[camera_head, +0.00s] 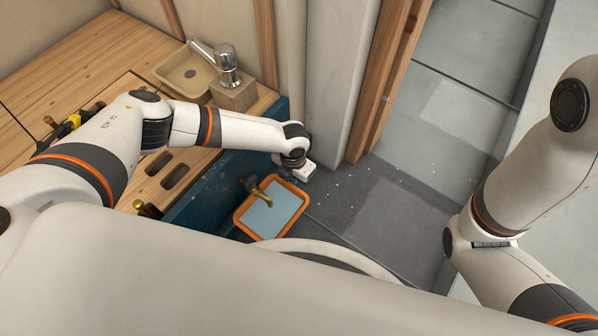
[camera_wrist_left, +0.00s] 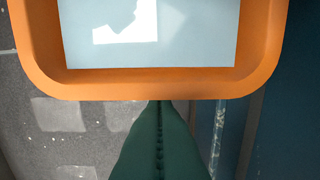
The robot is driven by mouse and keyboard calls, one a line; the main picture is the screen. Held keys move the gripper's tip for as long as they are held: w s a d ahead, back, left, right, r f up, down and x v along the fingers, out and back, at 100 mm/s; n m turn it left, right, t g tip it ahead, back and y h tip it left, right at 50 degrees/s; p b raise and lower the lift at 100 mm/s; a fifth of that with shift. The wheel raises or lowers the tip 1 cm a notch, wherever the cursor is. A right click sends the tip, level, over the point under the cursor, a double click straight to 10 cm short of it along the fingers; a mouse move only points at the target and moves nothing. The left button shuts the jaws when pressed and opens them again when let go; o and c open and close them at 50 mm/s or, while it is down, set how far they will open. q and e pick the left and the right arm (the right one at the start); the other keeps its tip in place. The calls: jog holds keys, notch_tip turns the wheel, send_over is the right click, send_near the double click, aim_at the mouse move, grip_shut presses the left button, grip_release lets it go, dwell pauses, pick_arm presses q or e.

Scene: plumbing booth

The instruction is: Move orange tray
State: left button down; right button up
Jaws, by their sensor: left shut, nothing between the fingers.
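The orange tray (camera_head: 299,212) stands on the grey floor beside the blue cabinet front in the head view. It has a raised orange rim and a flat pale blue inside. The left wrist view shows its near rim (camera_wrist_left: 170,88) close up. My left gripper (camera_wrist_left: 160,104) is shut and empty, its green fingers pressed together, with the tips by the tray's rim; I cannot tell whether they touch it. In the head view, my left wrist hides the fingers. My right arm shows at the right, but its gripper is out of view.
A brass pipe fitting (camera_head: 257,189) sticks out over the tray. The blue cabinet front (camera_head: 195,203) stands left of it. A wooden counter (camera_head: 120,62) holds a beige basin (camera_head: 183,72) and a tap (camera_head: 228,66). A wooden post (camera_head: 381,85) stands behind. Floor to the right is clear.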

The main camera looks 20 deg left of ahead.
aim_at(284, 195)
pick_arm(q)
jog(key=shift+s+a, duration=0.15)
jog(key=shift+s, duration=0.2)
jog(key=shift+s+a+r+p, duration=0.15)
jog(key=shift+s+p, duration=0.15)
jog(key=shift+p, duration=0.1)
jog(key=shift+s+a+r+p, duration=0.1)
jog(key=shift+s+a+p, duration=0.1)
jog(key=shift+s+p, duration=0.35)
jog(key=shift+s+a+p, duration=0.2)
jog(key=shift+s+p, duration=0.3)
jog(key=shift+p, duration=0.05)
jog(key=shift+s+a, duration=0.15)
jog(key=shift+s, duration=0.35)
jog(key=shift+f, duration=0.25)
